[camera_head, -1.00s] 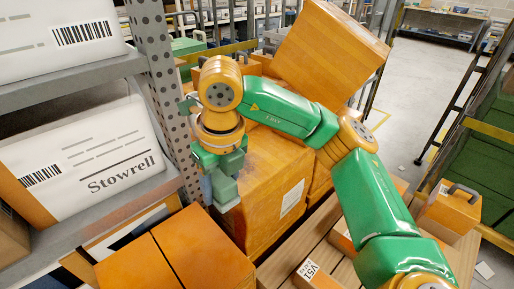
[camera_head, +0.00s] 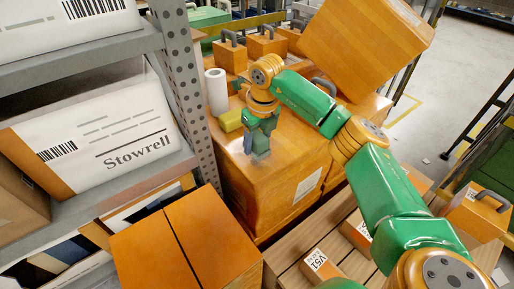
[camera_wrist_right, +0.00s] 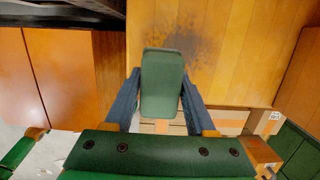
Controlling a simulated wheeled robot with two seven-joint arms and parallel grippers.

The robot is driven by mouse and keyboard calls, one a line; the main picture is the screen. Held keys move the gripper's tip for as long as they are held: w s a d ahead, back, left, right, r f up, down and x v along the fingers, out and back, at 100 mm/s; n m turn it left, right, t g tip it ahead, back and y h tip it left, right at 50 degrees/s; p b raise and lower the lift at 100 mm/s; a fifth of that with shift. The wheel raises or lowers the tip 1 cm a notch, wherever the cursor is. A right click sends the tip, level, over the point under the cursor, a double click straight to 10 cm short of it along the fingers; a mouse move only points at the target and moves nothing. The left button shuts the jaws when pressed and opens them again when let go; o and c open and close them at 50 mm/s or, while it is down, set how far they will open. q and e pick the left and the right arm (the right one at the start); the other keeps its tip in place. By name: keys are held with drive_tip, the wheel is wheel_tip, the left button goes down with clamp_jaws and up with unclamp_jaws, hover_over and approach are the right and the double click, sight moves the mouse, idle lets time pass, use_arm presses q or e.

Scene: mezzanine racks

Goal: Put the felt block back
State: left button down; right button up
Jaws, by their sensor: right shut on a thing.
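My right gripper (camera_head: 262,140) is shut on a dark grey-green block, the felt block (camera_wrist_right: 162,84). In the right wrist view the block sits between the two blue-grey fingers. In the head view the gripper points down over the near part of the large orange crate's top (camera_head: 290,165); the block is hard to tell from the fingers there. Whether the block touches the crate top cannot be told. In the wrist view a dark stain (camera_wrist_right: 185,40) marks the wooden surface beyond the block. My left gripper is out of view.
A yellow-olive block (camera_head: 230,121) and a white roll (camera_head: 216,91) stand on the crate left of my gripper. Orange weights with grey handles (camera_head: 267,43) are behind. A tilted orange box (camera_head: 365,45) stands right. A perforated rack post (camera_head: 188,85) rises left.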

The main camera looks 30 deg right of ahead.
sight(262, 139)
wheel_tip(262, 139, down, 3)
drive_tip(key=shift+p, duration=0.35)
drive_tip(key=shift+w+f, duration=0.1)
drive_tip(key=shift+f, duration=0.2)
drive_tip(key=o, duration=1.2)
drive_tip(key=shift+r, duration=0.25)
drive_tip(key=r, duration=0.4)
drive_tip(key=s+r, duration=0.1)
drive_tip(key=r, duration=0.6)
drive_tip(key=shift+s+d+r, duration=0.15)
drive_tip(key=shift+s+r, duration=0.25)
